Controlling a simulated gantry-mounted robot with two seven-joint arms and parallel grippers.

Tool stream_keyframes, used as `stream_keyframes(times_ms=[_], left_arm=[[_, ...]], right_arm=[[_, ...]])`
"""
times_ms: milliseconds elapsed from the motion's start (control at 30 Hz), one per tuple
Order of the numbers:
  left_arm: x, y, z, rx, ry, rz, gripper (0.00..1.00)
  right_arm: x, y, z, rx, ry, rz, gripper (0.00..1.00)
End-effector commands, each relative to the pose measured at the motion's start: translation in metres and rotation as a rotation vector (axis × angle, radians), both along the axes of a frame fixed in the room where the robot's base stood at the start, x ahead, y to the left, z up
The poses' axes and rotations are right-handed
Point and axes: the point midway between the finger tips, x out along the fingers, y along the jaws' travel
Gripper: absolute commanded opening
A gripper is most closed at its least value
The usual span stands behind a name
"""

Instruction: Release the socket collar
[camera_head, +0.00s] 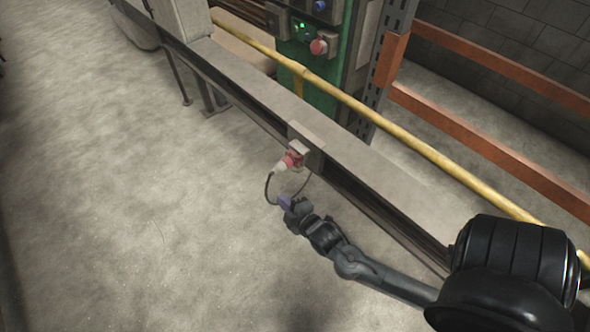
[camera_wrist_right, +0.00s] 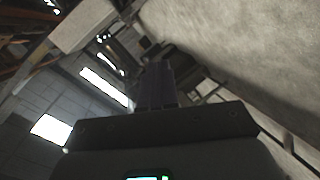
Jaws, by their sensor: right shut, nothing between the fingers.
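A red socket collar (camera_head: 292,159) sits on a pale socket box (camera_head: 300,147) fixed to the side of the long beam. A whitish plug (camera_head: 280,168) points out of it, down and to the left. A black cable (camera_head: 268,187) loops down from the plug and passes close to my right gripper (camera_head: 285,202). That gripper is shut and empty, below the socket and apart from the collar. In the right wrist view its dark fingers (camera_wrist_right: 155,87) are together; I cannot make out the collar there. My left gripper is not in view.
The long grey beam (camera_head: 245,77) runs diagonally behind the socket. A yellow rail (camera_head: 385,136) and orange barrier (camera_head: 490,63) lie beyond it. A green control panel (camera_head: 335,62) with buttons stands at the back. The concrete floor (camera_head: 130,190) at left is clear.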

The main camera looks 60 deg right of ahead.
Motion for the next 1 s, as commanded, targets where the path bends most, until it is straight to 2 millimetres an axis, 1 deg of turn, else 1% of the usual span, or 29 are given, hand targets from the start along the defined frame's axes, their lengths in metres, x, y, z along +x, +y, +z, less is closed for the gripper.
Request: stream_keyframes(times_ms=[33, 200, 267, 300, 367, 467, 500, 600, 733, 800, 900, 1000], left_arm=[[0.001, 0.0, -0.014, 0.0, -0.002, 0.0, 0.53], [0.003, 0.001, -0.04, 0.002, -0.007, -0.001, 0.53], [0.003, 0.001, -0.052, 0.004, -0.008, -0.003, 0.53], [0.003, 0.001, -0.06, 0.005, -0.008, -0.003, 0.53], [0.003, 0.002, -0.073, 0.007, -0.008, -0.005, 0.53], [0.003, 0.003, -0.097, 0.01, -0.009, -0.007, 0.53], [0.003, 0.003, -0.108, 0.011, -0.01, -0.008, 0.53], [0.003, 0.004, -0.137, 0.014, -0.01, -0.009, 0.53], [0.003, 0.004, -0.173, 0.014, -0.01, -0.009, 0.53], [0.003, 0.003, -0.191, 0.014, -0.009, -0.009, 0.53], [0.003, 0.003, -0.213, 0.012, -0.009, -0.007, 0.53], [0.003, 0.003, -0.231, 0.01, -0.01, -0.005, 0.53]], right_arm=[[0.003, -0.017, -0.016, -0.098, -0.039, -0.013, 0.0], [0.004, -0.072, -0.038, -0.471, -0.159, -0.073, 0.0], [0.0, -0.089, -0.046, -0.611, -0.191, -0.101, 0.0], [-0.002, -0.1, -0.051, -0.708, -0.209, -0.122, 0.0], [-0.008, -0.115, -0.06, -0.855, -0.231, -0.156, 0.0], [-0.019, -0.137, -0.078, -1.108, -0.257, -0.217, 0.0], [-0.023, -0.144, -0.086, -1.21, -0.262, -0.241, 0.0], [-0.035, -0.159, -0.11, -1.464, -0.267, -0.305, 0.0], [-0.044, -0.169, -0.141, -1.733, -0.258, -0.375, 0.0], [-0.046, -0.173, -0.157, -1.841, -0.25, -0.404, 0.0], [-0.046, -0.177, -0.176, -1.955, -0.24, -0.44, 0.0], [-0.044, -0.181, -0.192, -2.027, -0.228, -0.469, 0.0]])
